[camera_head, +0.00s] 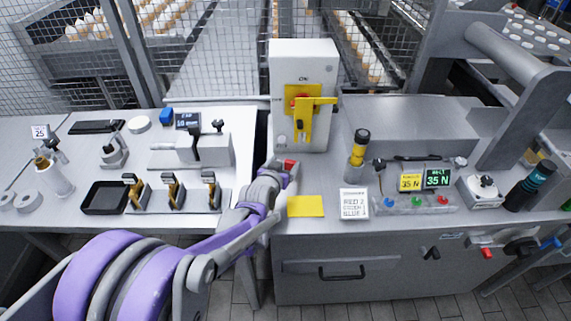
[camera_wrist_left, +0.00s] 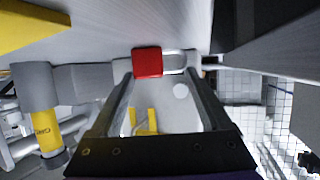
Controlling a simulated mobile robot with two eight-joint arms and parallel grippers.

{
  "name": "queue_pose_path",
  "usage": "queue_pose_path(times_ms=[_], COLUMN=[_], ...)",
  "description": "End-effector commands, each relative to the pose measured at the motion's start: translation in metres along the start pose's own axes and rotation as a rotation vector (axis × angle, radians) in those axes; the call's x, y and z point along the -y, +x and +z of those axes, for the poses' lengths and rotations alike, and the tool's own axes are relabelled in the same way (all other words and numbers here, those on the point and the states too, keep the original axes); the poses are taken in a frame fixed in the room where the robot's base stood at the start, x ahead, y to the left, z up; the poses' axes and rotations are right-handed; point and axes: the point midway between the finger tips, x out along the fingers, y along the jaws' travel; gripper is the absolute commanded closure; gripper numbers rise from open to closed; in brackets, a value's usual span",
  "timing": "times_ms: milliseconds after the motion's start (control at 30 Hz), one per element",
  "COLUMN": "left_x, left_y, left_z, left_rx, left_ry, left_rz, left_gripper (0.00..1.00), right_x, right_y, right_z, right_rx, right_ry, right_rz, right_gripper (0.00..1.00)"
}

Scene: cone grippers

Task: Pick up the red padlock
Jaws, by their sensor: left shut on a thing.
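The red padlock (camera_head: 289,164) is at the tip of my left gripper (camera_head: 285,170), over the worktop in front of the white switch box (camera_head: 318,62). In the left wrist view the padlock's red body (camera_wrist_left: 147,62) and pale shackle (camera_wrist_left: 175,62) lie crosswise between the fingertips of my left gripper (camera_wrist_left: 160,70). The gripper is shut on the padlock. I cannot tell whether the padlock still touches the worktop. My right gripper is not in view.
A yellow card (camera_head: 306,207) and a white sign (camera_head: 354,203) are near the front edge. The left table (camera_head: 245,130) holds a black tray (camera_head: 104,198) and several clamps.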

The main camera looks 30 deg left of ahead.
Motion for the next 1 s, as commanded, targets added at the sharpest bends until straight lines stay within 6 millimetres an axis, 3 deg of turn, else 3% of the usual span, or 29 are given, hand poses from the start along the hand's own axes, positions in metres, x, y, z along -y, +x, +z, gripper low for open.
queue_pose_path(times_ms=[167, 467, 667, 1000], left_x=[-0.001, -0.001, -0.015, -0.044], left_y=[-0.009, -0.03, -0.064, -0.143], left_z=[-0.014, -0.063, -0.047, -0.016], left_rx=[-0.001, -0.001, 0.0, 0.0], left_ry=[0.0, 0.0, 0.003, 0.005], left_rz=[0.0, 0.0, 0.003, 0.005], left_gripper=[0.86, 0.86, 0.86, 0.86], right_x=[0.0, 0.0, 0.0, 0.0], right_y=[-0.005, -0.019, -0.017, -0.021], right_z=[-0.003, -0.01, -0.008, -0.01], right_rx=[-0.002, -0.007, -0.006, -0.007], right_ry=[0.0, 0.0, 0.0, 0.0], right_rz=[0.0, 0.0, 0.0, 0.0], right_gripper=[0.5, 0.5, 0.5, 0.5])
